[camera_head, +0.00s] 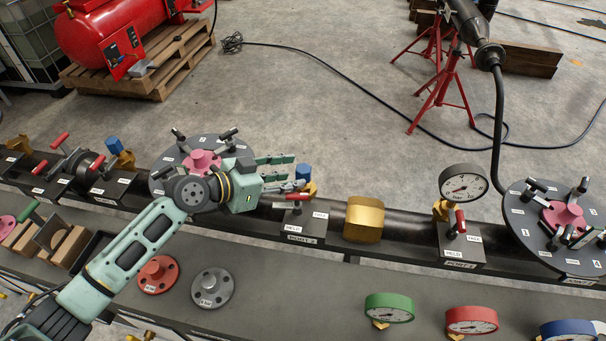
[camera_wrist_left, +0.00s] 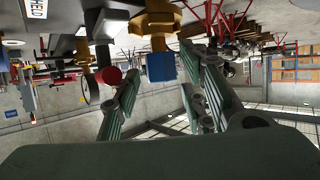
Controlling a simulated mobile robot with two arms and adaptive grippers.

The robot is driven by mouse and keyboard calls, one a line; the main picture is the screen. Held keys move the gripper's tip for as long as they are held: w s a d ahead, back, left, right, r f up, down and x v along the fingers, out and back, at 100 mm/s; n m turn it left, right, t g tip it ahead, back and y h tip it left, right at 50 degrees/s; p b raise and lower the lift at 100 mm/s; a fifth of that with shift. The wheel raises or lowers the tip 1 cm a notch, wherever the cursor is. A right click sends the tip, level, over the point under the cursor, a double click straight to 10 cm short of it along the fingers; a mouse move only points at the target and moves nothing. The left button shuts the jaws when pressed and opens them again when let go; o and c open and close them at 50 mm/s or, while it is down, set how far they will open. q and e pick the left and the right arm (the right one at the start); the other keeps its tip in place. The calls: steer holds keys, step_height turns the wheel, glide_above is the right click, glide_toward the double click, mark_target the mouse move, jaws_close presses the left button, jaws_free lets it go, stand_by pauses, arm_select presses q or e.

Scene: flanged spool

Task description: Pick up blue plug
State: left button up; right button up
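A blue plug (camera_head: 303,172) sits upright on a brass fitting (camera_head: 308,190) at the PORT 2 block, near the middle of the head view. My left gripper (camera_head: 294,172) reaches in from the left, its fingers pointing at this plug. In the left wrist view, which is upside down, the blue plug (camera_wrist_left: 161,67) shows between the open fingers (camera_wrist_left: 160,80), under the brass fitting (camera_wrist_left: 155,28). I cannot tell if a finger touches it. A second blue plug (camera_head: 113,145) stands farther left on another brass fitting. My right gripper is not in view.
A red-handled clamp (camera_head: 296,197) stands close by the near finger. A brass collar (camera_head: 364,219) is on the pipe to the right. A dark disc with a pink part (camera_head: 203,160) is behind my wrist. Gauges (camera_head: 389,308) line the front bench.

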mark_target(297, 175)
arm_select(q)
steer(key=x, duration=0.3)
steer(key=shift+w+d+f+p, duration=0.15)
steer(key=shift+d+p, duration=0.15)
steer(key=shift+a, duration=0.1)
steer(key=shift+c, duration=1)
jaws_close()
